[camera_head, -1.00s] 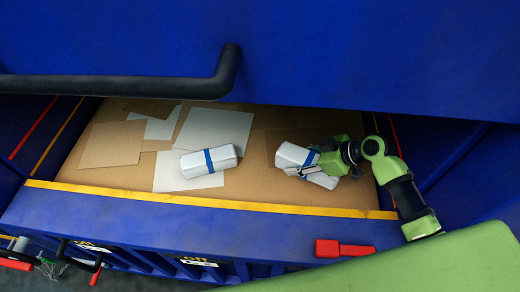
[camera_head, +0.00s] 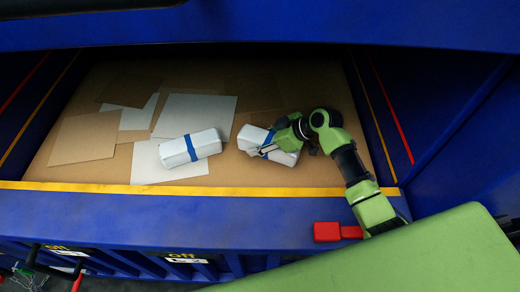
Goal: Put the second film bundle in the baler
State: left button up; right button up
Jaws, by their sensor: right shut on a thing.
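The blue baler (camera_head: 300,212) has a cardboard-coloured floor (camera_head: 300,80) inside its chamber. One white film bundle with a blue band (camera_head: 190,148) lies on sheets at the middle of the floor. A second white film bundle with a blue band (camera_head: 283,157) is to its right, at or just above the floor; the exact gap cannot be told. My right gripper (camera_head: 268,148) is shut on this right bundle, its fingers near the blue band. The arm hides part of the bundle's right side. My left gripper is not in view.
Several flat brown and pale sheets (camera_head: 85,138) lie at the chamber's left. A yellow strip (camera_head: 200,189) runs along the front sill. The blue door (camera_head: 330,22) hangs above the opening. A red part (camera_head: 327,232) sits on the front near my right arm.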

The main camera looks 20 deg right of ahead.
notch_tip(320, 180, down, 2)
jog(key=shift+b, duration=0.4)
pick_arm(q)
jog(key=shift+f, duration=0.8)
pick_arm(e)
jog(key=shift+r, duration=0.1)
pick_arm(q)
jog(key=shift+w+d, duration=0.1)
pick_arm(e)
jog(key=o, duration=1.3)
jog(key=b+v, duration=0.1)
jog(key=v, duration=1)
jog(key=shift+b, duration=0.3)
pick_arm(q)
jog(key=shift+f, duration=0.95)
pick_arm(e)
jog(key=shift+s+d+r, duration=0.25)
jog(key=shift+d+r, duration=0.05)
jog(key=shift+r, duration=0.1)
